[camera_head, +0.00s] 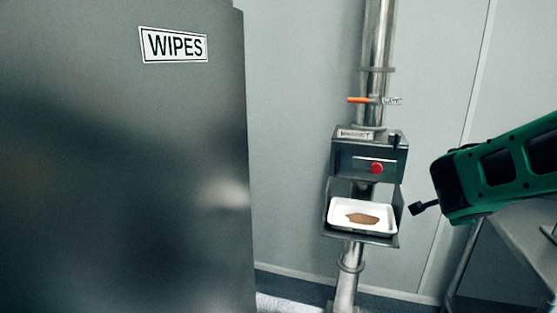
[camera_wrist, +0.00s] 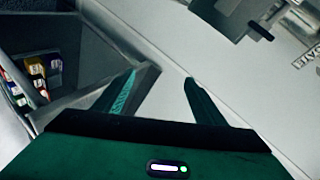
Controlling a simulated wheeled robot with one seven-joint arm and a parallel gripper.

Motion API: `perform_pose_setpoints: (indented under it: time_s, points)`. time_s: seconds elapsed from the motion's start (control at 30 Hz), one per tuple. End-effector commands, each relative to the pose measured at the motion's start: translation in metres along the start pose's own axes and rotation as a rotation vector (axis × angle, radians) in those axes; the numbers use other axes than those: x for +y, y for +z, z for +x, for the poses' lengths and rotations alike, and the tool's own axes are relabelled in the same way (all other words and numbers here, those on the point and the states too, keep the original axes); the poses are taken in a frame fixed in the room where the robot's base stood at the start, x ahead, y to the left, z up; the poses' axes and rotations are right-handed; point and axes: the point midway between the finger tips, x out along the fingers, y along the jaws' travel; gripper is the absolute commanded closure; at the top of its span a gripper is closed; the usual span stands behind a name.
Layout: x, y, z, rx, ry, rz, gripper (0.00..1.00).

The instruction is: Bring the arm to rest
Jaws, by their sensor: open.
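My arm shows at the right of the head view as a green link with a dark end, to the right of the sifter and apart from it. In the wrist view my gripper (camera_wrist: 160,92) is open, its two green fingers spread with nothing between them. The grey powder sifter (camera_head: 369,157) stands on a vertical steel pipe (camera_head: 379,35), with a red button (camera_head: 377,168) on its front. A white tray (camera_head: 334,222) with a patch of brown powder (camera_head: 362,218) sits on the sifter's lower shelf.
A large dark grey cabinet labelled WIPES (camera_head: 174,45) fills the left. An orange-handled valve (camera_head: 359,100) is on the pipe. A grey table (camera_head: 520,235) stands at the right. The wrist view shows small coloured boxes (camera_wrist: 40,72) in a grey recess at left.

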Motion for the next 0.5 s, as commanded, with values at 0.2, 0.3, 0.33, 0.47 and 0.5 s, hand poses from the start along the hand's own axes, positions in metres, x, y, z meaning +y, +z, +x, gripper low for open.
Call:
perform_pose_setpoints:
  time_s: [0.2, 0.3, 0.33, 0.47, 0.5]
  points:
    - [0.095, -0.041, -0.035, -0.096, 0.338, -0.302, 0.36]
    - [0.136, -0.049, -0.061, -0.207, 0.467, -0.441, 0.36]
    - [0.148, -0.051, -0.070, -0.248, 0.501, -0.482, 0.36]
    - [0.192, -0.052, -0.116, -0.458, 0.612, -0.654, 0.36]
    - [0.204, -0.051, -0.131, -0.531, 0.635, -0.703, 0.36]
